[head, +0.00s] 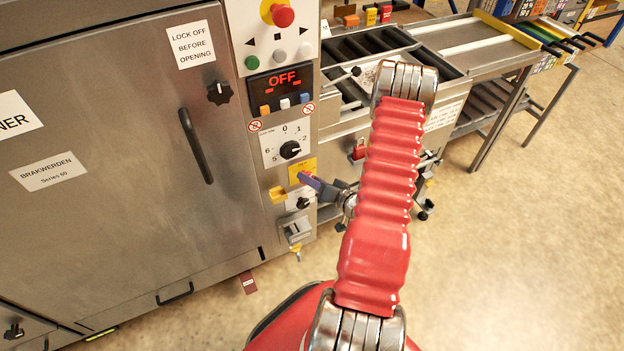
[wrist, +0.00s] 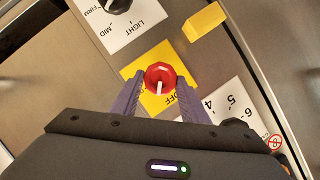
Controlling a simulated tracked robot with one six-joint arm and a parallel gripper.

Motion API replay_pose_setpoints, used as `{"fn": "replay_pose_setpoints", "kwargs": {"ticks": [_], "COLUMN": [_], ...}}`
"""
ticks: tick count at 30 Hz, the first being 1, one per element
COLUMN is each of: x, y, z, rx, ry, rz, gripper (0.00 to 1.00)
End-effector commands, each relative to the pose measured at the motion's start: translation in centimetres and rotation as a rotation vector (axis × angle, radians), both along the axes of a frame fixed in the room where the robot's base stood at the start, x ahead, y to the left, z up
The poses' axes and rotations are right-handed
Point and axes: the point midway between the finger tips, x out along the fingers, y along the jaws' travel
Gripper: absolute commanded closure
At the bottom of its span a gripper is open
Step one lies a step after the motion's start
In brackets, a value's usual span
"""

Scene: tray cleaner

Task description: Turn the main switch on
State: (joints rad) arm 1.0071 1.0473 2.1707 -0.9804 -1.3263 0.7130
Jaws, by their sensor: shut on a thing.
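The main switch is a red round knob (wrist: 160,74) with a white pointer mark, on a yellow plate (wrist: 135,76). In the wrist view the word OFF shows on the plate near the pointer's end, and the rest of the lettering is hidden. My gripper (wrist: 160,80) has its two grey-purple fingers on either side of the knob and is shut on it. In the head view the yellow plate (head: 302,163) is on the right column of the machine, and my gripper (head: 308,180) reaches it from the right. The knob is mostly covered there.
Above the plate are a numbered dial (head: 289,149), a display (head: 280,80) reading OFF and a red stop button (head: 282,15). A yellow block (head: 277,194) and a LIGHT/MID/FIRM dial (head: 302,202) sit close by. A conveyor table (head: 470,45) stands to the right; floor is clear in front.

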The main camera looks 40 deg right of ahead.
Motion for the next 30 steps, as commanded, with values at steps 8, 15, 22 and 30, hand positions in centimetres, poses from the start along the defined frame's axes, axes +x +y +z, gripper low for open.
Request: {"fn": "replay_pose_setpoints", "kwargs": {"ticks": [8, 15, 22, 30], "x": [-0.2, -0.3, -0.3, -0.3], "y": [-0.8, -0.9, -0.9, -0.8], "z": [-0.3, -0.7, -0.9, -1.2], "rx": [0.249, 0.467, 0.649, 0.777], "ry": [-0.075, -0.138, -0.190, -0.224], "rz": [-0.012, -0.013, -0.014, -0.012], "gripper": [0.82, 0.82, 0.82, 0.82]}}
